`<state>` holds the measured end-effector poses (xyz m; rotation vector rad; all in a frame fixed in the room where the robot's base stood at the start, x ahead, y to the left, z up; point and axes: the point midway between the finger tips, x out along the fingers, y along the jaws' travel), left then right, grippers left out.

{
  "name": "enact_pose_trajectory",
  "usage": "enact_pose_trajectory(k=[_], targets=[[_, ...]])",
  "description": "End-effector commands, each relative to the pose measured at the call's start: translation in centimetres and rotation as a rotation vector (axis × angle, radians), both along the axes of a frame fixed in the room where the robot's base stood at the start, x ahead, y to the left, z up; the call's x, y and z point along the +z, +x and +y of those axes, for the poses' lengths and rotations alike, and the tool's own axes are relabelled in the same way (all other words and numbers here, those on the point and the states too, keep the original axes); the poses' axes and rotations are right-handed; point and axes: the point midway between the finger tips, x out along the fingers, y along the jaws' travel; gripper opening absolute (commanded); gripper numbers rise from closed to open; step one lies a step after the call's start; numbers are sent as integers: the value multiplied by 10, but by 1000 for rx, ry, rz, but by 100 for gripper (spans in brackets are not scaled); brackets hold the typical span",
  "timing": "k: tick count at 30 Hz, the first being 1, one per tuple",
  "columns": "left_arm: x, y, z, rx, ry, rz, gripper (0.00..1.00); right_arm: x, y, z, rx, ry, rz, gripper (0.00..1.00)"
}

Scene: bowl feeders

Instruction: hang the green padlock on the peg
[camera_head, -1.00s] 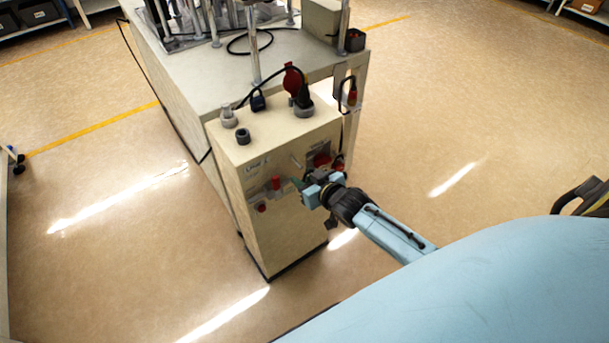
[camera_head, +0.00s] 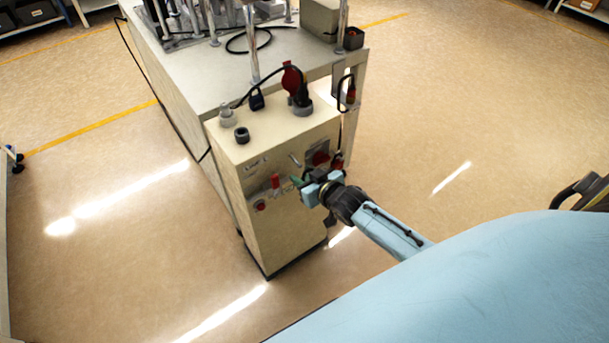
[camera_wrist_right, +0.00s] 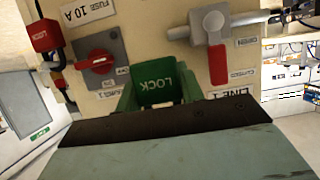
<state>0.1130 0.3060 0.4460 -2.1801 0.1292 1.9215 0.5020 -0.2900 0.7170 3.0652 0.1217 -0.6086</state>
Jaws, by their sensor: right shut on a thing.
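The green padlock (camera_wrist_right: 160,85) is in the wrist view, its body marked LOCK with the word upside down. In the head view only a small green part (camera_head: 296,182) shows. My right gripper (camera_head: 302,188) is shut on it, at the front face of the beige cabinet (camera_head: 285,235). The dark edge (camera_wrist_right: 160,125) across the lower wrist view hides part of the padlock. I cannot tell whether it touches the cabinet. I cannot single out the peg for sure; a small pale fitting (camera_head: 294,160) sticks out of the panel above the gripper. My left gripper is not in view.
Close to the padlock are a red rotary switch (camera_wrist_right: 95,62), a valve with a red handle (camera_wrist_right: 217,60) and a red lock (camera_wrist_right: 43,35). The surrounding floor is clear.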

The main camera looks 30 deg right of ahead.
Motion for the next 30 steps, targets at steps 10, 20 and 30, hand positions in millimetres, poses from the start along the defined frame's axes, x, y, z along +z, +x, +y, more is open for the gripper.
enact_pose_trajectory(k=[10, 20, 30], targets=[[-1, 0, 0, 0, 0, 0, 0, 0, 2, 0, 0, 0, -1, 10], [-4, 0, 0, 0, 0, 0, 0, -1, 8, 1, 0, 0, 1, 10], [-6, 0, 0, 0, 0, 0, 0, 0, 15, 1, 0, 0, 0, 10]])
